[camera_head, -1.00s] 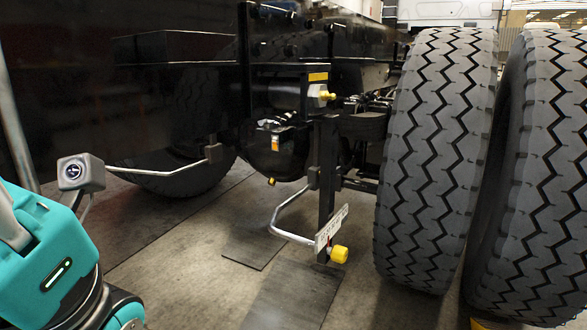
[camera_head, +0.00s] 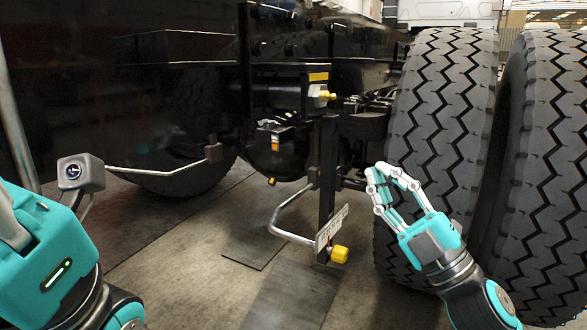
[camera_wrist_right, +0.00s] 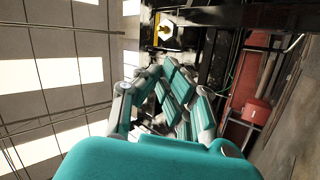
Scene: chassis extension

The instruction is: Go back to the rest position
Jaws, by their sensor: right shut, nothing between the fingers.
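My right gripper (camera_head: 380,172) is teal and white and stands in front of the left big tyre (camera_head: 440,110) in the head view. Its fingers point up and to the left and are shut with nothing between them. It also shows in the right wrist view (camera_wrist_right: 172,72), with the dark chassis beyond its fingers. My left arm shows at the left edge of the head view, but its gripper fingers are out of view.
Two big tyres stand at the right, the second one (camera_head: 545,180) close beside the first. The black chassis (camera_head: 180,90) fills the left. A bracket with a yellow knob (camera_head: 340,254) hangs low in the middle. The floor (camera_head: 190,265) in front is clear.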

